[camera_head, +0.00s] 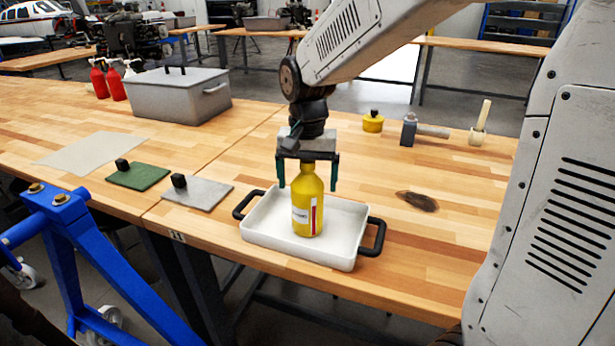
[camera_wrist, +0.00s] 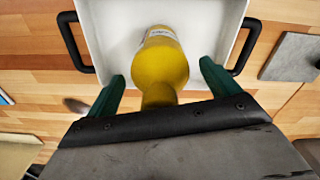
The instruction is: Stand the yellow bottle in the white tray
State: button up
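The tray has black handles at both ends and rests on the wooden bench. My gripper (camera_head: 308,180) is directly above the bottle, its green fingers spread apart on either side of the bottle's neck with gaps. In the wrist view the yellow bottle (camera_wrist: 160,62) lies between the open fingers (camera_wrist: 160,85), touching neither, and the white tray (camera_wrist: 110,30) surrounds it.
A grey lidded box (camera_head: 180,97) and red bottles (camera_head: 108,82) stand at the back left. A green plate (camera_head: 138,176) and a grey plate (camera_head: 198,192) lie left of the tray. A yellow pot (camera_head: 373,122), a hammer (camera_head: 424,130) and a dark stain (camera_head: 417,201) are to the right.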

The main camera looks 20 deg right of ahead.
jog(key=shift+o, duration=0.7)
jog(key=shift+r, duration=3.5)
jog(key=shift+s+f+n, duration=0.1)
jog(key=shift+n, duration=0.3)
jog(key=s+d+f+n, duration=0.1)
jog(key=s+n, duration=0.1)
jog(key=s, duration=1)
jog(key=s+d+n+t, duration=0.1)
jog(key=s+d+n, duration=0.1)
jog(key=s, duration=0.9)
jog(key=shift+s+f+n, duration=0.4)
jog(key=shift+n, duration=0.2)
